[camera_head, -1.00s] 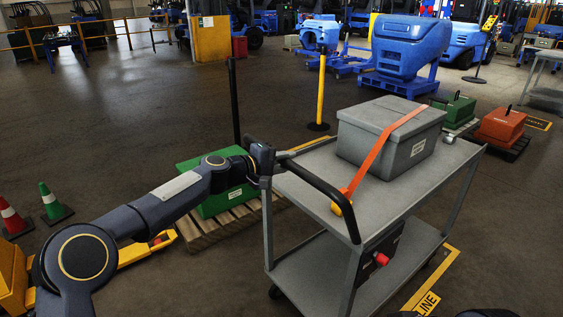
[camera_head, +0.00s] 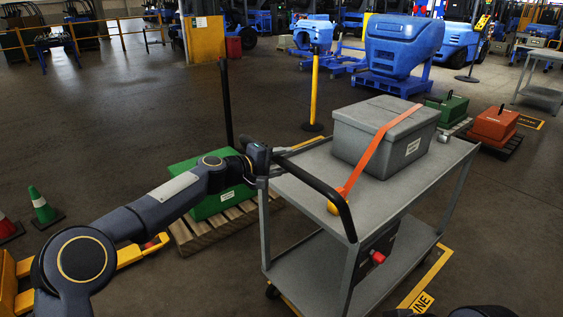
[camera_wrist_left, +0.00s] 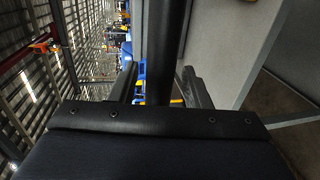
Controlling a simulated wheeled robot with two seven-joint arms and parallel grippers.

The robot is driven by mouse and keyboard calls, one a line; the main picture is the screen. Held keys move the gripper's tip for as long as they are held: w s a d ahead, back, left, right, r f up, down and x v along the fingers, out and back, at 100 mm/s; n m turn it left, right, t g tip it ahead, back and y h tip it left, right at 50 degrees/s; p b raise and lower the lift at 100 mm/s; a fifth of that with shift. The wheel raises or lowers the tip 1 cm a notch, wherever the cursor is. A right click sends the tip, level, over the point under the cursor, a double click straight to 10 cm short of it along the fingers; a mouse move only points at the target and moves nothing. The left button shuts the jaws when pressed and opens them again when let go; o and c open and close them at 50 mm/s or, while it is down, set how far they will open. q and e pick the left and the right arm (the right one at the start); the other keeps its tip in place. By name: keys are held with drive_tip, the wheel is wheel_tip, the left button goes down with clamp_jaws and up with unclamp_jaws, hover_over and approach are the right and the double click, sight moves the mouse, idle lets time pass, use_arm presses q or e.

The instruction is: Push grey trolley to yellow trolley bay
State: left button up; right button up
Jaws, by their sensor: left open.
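The grey trolley (camera_head: 290,193) stands in the middle of the head view, with two shelves and a black push handle (camera_head: 318,186) at its near left end. A grey lidded box (camera_head: 372,150) with an orange strap sits on its top shelf. My left gripper (camera_head: 262,160) is at the far left end of the handle. In the left wrist view, the dark handle bar (camera_wrist_left: 166,50) runs between its open fingers (camera_wrist_left: 160,88). A yellow floor line (camera_head: 432,272) with a partly hidden label lies right of the trolley; I cannot tell whether it marks the bay. My right gripper is not visible.
A green block (camera_head: 205,203) on a wooden pallet stands left of the trolley, close to my left arm. A yellow post (camera_head: 314,92) stands behind. Green (camera_head: 448,108) and orange (camera_head: 495,124) weights sit beyond the trolley. Floor at the right is open.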

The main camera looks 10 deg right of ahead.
use_arm(q)
drive_tip(key=b+v, duration=0.1)
drive_tip(key=v, duration=0.6)
drive_tip(key=shift+s+a+r, duration=0.1)
drive_tip(key=shift+s+a, duration=0.1)
drive_tip(key=shift+a, duration=0.1)
